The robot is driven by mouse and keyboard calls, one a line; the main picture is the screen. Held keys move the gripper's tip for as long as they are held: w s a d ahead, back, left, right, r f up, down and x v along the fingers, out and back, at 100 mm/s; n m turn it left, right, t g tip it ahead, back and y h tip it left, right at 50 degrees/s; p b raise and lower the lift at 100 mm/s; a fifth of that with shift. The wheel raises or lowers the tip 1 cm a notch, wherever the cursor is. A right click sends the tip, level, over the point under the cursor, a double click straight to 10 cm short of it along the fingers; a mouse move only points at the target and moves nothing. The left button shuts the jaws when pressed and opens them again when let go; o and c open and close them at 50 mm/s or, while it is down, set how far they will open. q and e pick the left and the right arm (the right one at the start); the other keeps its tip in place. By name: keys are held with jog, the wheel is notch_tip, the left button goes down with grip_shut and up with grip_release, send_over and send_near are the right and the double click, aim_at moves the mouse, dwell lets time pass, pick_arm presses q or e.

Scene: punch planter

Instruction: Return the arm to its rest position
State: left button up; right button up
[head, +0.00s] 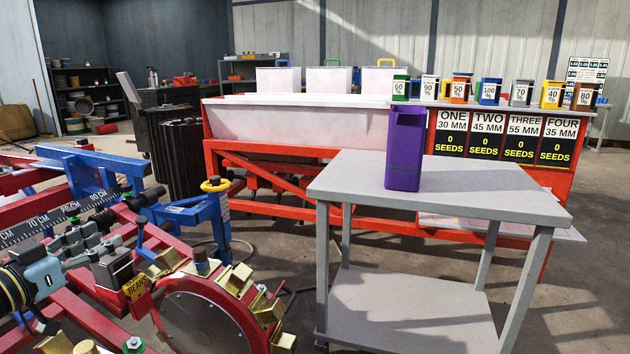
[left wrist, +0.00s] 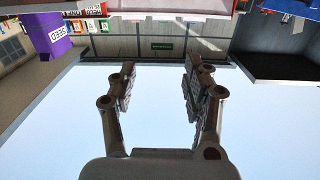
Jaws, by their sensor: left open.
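My left gripper (head: 104,248) is low at the left of the head view, over the red planter frame. In the left wrist view my left gripper (left wrist: 160,72) has its two fingers spread wide, with nothing between them. A purple bin (head: 404,150) stands upright on the grey table (head: 342,182), well to the right of the gripper and apart from it. The purple bin also shows at the upper left of the left wrist view (left wrist: 50,28), with a SEED label. My right gripper is in neither view.
The red planter frame with a ruler (head: 48,222), a blue stand (head: 215,215) and a red disc with brass cups (head: 205,320) crowd the area around the gripper. A white trough (head: 300,122) and several labelled cups stand behind. Floor shows between planter and table.

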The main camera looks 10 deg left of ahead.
pick_arm(q)
jog(key=s+d+f+m+g, duration=0.1)
jog(key=s+d+f+g, duration=0.3)
jog(key=s+d+f, duration=0.3)
jog(key=s+d+f+g, duration=0.4)
jog(key=s+d+f, duration=0.15)
jog(key=d, duration=0.45)
jog(key=s+d+r+n+g+y, duration=0.15)
jog(key=s+g, duration=0.25)
jog(key=s, duration=0.5)
jog(key=s+d+g+y, duration=0.1)
jog(key=s+d+g, duration=0.25)
jog(key=s, duration=0.45)
jog(key=s+a+f+g, duration=0.1)
jog(key=s+a+f, duration=0.15)
jog(key=f, duration=0.85)
jog(key=s+a+f+g, duration=0.1)
jog(key=s+f, duration=0.2)
jog(key=f, duration=0.9)
jog(key=s+a+p, duration=0.1)
jog(key=s+p, duration=1.3)
jog(key=p, duration=0.2)
jog(key=shift+s+r, duration=0.15)
jog(key=shift+s, duration=0.1)
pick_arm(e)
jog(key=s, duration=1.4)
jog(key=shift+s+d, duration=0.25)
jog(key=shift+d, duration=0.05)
